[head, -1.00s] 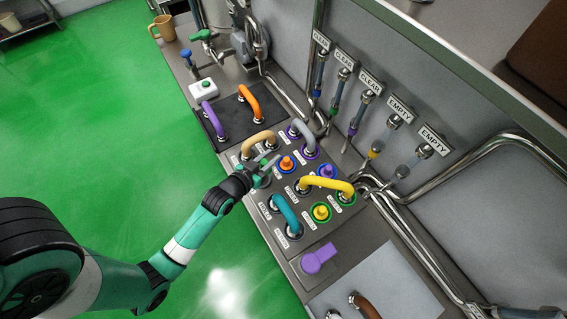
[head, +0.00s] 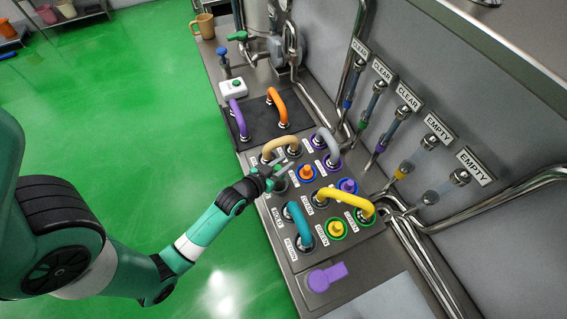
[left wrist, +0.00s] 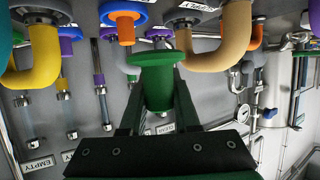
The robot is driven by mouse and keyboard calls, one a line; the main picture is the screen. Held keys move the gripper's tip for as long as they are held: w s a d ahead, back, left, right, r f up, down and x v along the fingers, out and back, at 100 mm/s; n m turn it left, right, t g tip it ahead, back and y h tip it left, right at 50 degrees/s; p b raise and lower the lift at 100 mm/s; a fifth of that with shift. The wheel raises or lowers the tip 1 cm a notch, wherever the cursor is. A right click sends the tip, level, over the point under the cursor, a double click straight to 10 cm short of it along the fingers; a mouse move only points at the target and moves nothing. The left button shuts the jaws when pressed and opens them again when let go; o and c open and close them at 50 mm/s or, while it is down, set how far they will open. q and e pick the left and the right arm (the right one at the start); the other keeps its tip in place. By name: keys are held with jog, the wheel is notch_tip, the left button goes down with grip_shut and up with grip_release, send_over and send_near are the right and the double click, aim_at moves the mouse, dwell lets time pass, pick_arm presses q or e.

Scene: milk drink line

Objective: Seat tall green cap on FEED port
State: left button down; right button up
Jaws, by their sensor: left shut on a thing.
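My left gripper (head: 279,171) is over the port panel, at the near-left side of its upper part. In the left wrist view, its dark fingers are shut on a tall green cap (left wrist: 157,82), a spool shape with a wide flange and a narrower body. In the head view the cap is mostly hidden by the gripper. A grey port (head: 279,186) lies just below the gripper, partly covered by it. I cannot read which label is FEED, nor tell whether the cap touches a port. My right gripper is not in view.
Around the gripper stand a tan bend (head: 279,148), an orange cap (head: 307,172), a purple cap (head: 347,185), a grey bend (head: 328,142), a teal bend (head: 299,220) and a yellow bend (head: 345,197). A dark mat (head: 262,118) holds purple and orange bends.

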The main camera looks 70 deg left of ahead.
pick_arm(q)
notch_tip(320, 180, down, 8)
jog(key=b, duration=0.6)
jog(key=shift+r, duration=0.2)
jog(key=c, duration=0.6)
grip_release()
jog(key=shift+o, duration=0.2)
jog(key=shift+s+r, duration=0.1)
jog(key=shift+s+d+r, duration=0.2)
jog(key=shift+s, duration=0.1)
jog(key=p+v, duration=0.2)
jog(key=v, duration=0.8)
jog(key=shift+s+d+r, duration=0.1)
jog(key=shift+s+r, duration=0.05)
jog(key=shift+s, duration=0.1)
